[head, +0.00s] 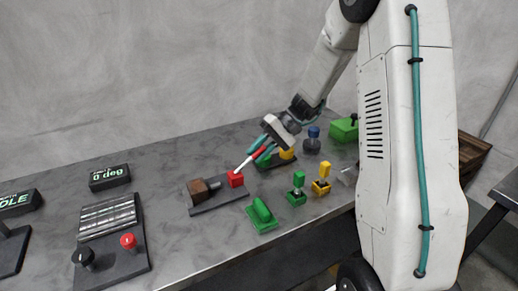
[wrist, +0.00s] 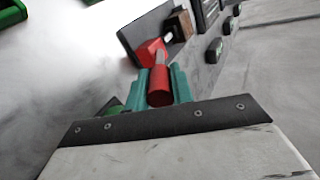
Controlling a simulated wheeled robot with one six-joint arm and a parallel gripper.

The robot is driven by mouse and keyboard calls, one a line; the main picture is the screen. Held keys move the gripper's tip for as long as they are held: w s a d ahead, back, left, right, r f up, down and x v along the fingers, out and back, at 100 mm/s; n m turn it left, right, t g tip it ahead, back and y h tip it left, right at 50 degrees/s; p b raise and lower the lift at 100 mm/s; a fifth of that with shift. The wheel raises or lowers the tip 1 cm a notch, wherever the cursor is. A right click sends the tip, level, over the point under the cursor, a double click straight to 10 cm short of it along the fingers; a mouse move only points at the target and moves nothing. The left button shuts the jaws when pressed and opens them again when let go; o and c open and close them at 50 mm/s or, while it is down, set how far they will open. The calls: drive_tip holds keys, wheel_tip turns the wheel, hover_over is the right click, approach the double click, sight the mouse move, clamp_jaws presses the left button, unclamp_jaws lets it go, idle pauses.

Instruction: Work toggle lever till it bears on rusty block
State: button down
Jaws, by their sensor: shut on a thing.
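The toggle clamp's dark base plate (head: 222,198) lies on the grey bench. The rusty block (head: 198,190) is at its left end, with a dark plunger tip (head: 214,184) beside it. I cannot tell whether they touch. A red clamp body (head: 235,179) stands at the plate's right end. The toggle lever (head: 245,163), a pale rod with a red grip, slants up and right from the body. My gripper (head: 263,151) has its teal fingers shut on the red grip. In the wrist view the grip (wrist: 160,85) sits between the fingers, and the rusty block (wrist: 180,22) lies beyond the red body (wrist: 150,50).
A green handled block (head: 262,215) lies in front of the clamp. Green (head: 297,189) and yellow (head: 321,179) pieces stand to the right, with a blue-topped knob (head: 312,140) behind.

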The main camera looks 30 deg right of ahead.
drive_tip(key=shift+f, duration=0.15)
idle(0.3)
drive_tip(key=c, duration=1.2)
unclamp_jaws()
drive_tip(key=shift+d, duration=0.1)
drive_tip(key=v, duration=0.7)
drive_tip(key=shift+d, duration=0.3)
